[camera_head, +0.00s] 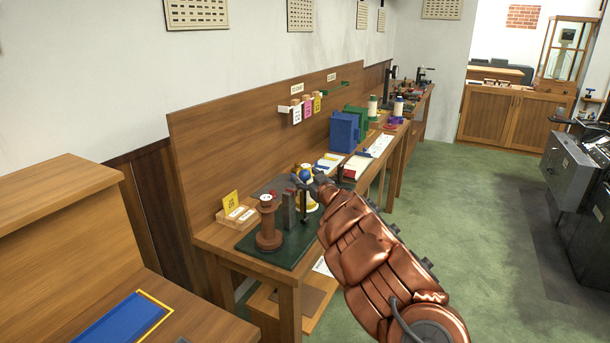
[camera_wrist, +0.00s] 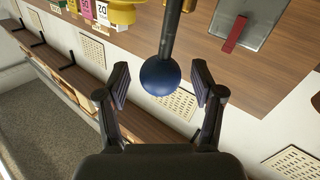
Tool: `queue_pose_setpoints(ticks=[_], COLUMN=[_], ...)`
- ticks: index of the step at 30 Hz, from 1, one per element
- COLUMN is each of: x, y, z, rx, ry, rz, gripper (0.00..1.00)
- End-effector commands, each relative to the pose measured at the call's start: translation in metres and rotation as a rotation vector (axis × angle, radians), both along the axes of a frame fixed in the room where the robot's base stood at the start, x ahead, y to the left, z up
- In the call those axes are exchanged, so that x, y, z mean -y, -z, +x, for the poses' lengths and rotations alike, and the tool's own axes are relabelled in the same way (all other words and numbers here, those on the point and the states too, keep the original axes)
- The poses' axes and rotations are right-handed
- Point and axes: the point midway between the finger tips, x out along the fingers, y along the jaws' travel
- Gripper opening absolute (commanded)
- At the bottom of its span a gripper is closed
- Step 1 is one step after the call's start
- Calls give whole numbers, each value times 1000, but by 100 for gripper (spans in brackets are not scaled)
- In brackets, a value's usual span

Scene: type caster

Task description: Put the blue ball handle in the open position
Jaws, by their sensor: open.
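The blue ball handle (camera_wrist: 161,76) is a dark blue ball on the end of a dark rod (camera_wrist: 172,28) in the wrist view. The ball hangs between the two spread fingers of my gripper (camera_wrist: 160,84), with a visible gap on each side. My gripper is open. In the head view, my gripper (camera_head: 306,180) is over the workbench, and a small part of the blue ball (camera_head: 305,175) shows at its tip. A yellow part (camera_wrist: 112,12) shows near the rod's upper end in the wrist view. My arm hides much of the device in the head view.
A brown spool-like stand (camera_head: 268,228) and a grey upright block (camera_head: 288,210) stand on a dark green mat (camera_head: 285,250) left of my gripper. A yellow card (camera_head: 231,205) in a wooden holder is farther left. Blue and green boxes (camera_head: 344,131) stand farther along the bench.

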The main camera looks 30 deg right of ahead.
Motion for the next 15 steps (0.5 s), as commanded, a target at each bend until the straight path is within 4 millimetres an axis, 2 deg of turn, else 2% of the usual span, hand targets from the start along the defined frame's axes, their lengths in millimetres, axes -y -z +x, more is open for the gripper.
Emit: queue_pose_setpoints(ticks=[6,15], x=[-1,0], y=[-2,-1], z=[9,11], rx=[4,3], ry=[-4,-2], rz=[2,1], gripper=[67,67])
